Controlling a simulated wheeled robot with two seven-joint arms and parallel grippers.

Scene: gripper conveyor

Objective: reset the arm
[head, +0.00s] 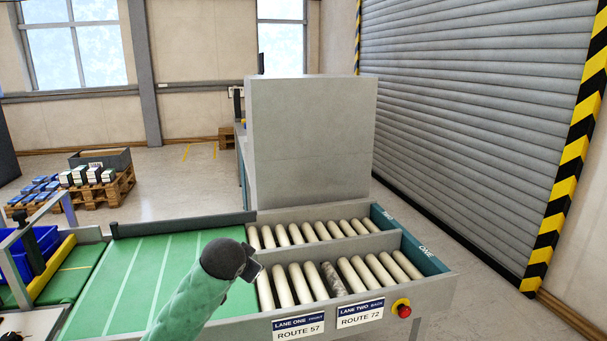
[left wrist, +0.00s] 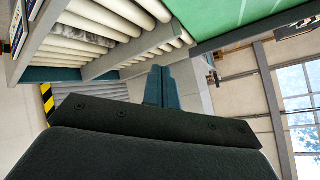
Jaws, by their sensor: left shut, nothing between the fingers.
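My left arm reaches in from the bottom of the head view, over the green belt (head: 135,275). Its dark wrist end (head: 228,259) is near the belt's right end, beside the roller lanes. The fingers are mostly hidden there. In the left wrist view my left gripper (left wrist: 159,82) shows two teal fingers pressed together with nothing between them. The rollers also show in that view (left wrist: 105,20), at the upper left. My right gripper is in neither view.
Two roller lanes (head: 385,242) hold pale rollers, one speckled dark. A red button (head: 402,308) sits at the front right. A large grey housing (head: 310,140) stands behind the lanes. A blue bin (head: 30,255) is at the left. The belt's left part is clear.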

